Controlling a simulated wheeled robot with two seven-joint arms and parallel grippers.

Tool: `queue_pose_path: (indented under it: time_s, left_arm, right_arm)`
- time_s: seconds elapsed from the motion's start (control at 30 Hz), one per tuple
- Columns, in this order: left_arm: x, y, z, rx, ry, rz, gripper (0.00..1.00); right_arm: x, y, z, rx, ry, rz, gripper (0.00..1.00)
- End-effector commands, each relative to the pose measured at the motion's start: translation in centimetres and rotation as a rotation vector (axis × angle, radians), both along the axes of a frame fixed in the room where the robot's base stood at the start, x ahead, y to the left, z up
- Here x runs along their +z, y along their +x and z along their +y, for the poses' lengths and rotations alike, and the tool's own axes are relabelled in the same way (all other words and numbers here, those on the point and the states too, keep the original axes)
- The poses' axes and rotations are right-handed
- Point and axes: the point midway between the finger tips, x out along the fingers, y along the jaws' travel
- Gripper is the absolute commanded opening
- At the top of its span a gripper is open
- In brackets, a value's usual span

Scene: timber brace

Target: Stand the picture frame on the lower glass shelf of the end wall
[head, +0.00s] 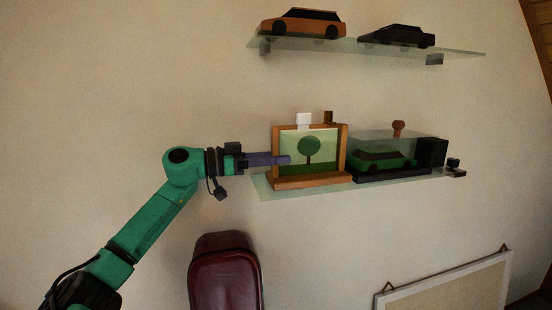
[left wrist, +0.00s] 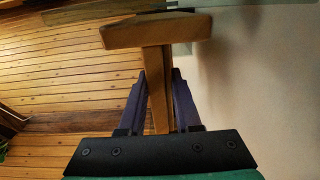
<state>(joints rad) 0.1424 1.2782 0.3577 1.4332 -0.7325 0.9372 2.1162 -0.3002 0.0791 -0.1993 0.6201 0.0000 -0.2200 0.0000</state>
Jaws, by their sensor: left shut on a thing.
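The picture frame (head: 308,151) has an orange-brown wooden border, a wooden foot and a picture of a green tree. It is upright at the left end of the lower glass shelf (head: 262,185). My left gripper (head: 285,160) is shut on its left side post. In the left wrist view my left gripper (left wrist: 158,88) has a finger on each side of the frame's wooden post (left wrist: 157,75). The foot of the frame (left wrist: 155,32) lies across beyond the fingertips. I cannot tell whether the foot touches the glass. My right gripper is not in view.
A green model car (head: 382,159) in a clear case stands close right of the frame. Small objects, one white (head: 304,119), show behind the frame. The upper glass shelf (head: 350,45) holds an orange car and a black car. A dark red chair back (head: 225,270) stands below.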

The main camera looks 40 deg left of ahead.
Motion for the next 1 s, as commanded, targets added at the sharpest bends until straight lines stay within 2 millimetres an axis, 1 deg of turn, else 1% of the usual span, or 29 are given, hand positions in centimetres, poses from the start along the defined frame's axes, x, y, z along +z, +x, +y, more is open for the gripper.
queue_pose_path:
  time_s: [0.07, 0.5, 0.53, 0.57, 0.6, 0.63, 0.9, 1.0]
  left_arm:
    - [0.2, 0.0, 0.0, 0.001, -0.001, -0.004, 0.00]
    - [-0.4, 0.0, 0.0, 0.001, -0.001, -0.004, 0.00]
    - [-0.4, 0.0, 0.0, 0.001, -0.001, -0.004, 0.36]
    - [-0.4, 0.0, 0.0, 0.001, -0.001, -0.004, 0.48]
    - [-0.4, 0.0, 0.0, 0.001, -0.001, -0.003, 0.63]
    - [-0.4, 0.0, 0.0, 0.001, -0.001, -0.003, 0.67]
    - [-0.7, 0.0, 0.0, 0.000, 0.001, 0.003, 0.67]
    - [-0.9, -0.3, 0.3, 0.001, 0.001, 0.001, 0.67]
  right_arm:
    - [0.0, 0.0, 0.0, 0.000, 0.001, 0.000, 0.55]
    - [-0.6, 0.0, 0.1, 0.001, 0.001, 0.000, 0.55]
    - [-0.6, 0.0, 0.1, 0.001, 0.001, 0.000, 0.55]
    - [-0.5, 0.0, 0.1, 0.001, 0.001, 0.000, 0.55]
    - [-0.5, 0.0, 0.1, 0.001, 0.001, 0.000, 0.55]
    - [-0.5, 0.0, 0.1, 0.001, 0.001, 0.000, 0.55]
    - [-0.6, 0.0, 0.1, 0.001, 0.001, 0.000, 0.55]
    - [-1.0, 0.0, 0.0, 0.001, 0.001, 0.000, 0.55]
